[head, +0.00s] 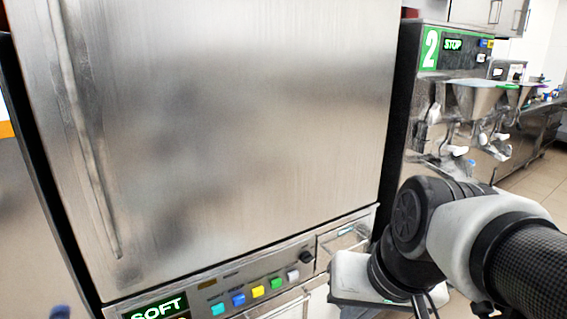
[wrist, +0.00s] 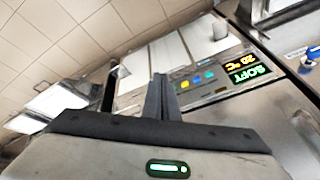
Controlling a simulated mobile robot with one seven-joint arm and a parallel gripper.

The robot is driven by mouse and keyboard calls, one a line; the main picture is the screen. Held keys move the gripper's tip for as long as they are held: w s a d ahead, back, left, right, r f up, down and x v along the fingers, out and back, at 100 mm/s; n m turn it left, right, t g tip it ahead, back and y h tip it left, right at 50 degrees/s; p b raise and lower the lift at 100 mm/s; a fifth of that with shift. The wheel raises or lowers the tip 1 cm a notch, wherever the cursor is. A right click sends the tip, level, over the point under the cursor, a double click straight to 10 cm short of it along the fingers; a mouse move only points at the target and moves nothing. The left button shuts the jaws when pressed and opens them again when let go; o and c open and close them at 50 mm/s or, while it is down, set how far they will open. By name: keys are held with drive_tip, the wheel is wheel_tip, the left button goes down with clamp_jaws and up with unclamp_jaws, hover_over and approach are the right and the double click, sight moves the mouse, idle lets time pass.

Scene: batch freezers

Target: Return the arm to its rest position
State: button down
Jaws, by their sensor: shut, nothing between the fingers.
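My gripper (wrist: 160,97) shows in the wrist view with its two dark fingers together, shut and empty. In the head view my arm reaches in from the lower right, bent at a dark joint, in front of the steel machine's lower right corner. The gripper itself cannot be made out there. The wrist view is tilted, with the machine's lit display (wrist: 248,72) and coloured buttons behind the fingers.
A large steel cabinet door (head: 240,130) fills the left and middle. Below it is a panel with a SOFT display (head: 155,308) and several coloured buttons (head: 258,291). A machine marked 2 (head: 430,48) stands at the right. Tiled floor (head: 530,175) shows beyond.

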drive_tip(key=d+r+p, duration=0.2)
drive_tip(key=r+p, duration=0.7)
drive_tip(key=r, duration=0.1)
drive_tip(key=s+d+r+n+t+h+p, duration=0.1)
drive_tip(key=r+p, duration=0.8)
drive_tip(key=r, duration=0.2)
drive_tip(key=shift+d+p, duration=0.3)
drive_tip(key=shift+d, duration=0.05)
drive_tip(key=shift+a, duration=0.1)
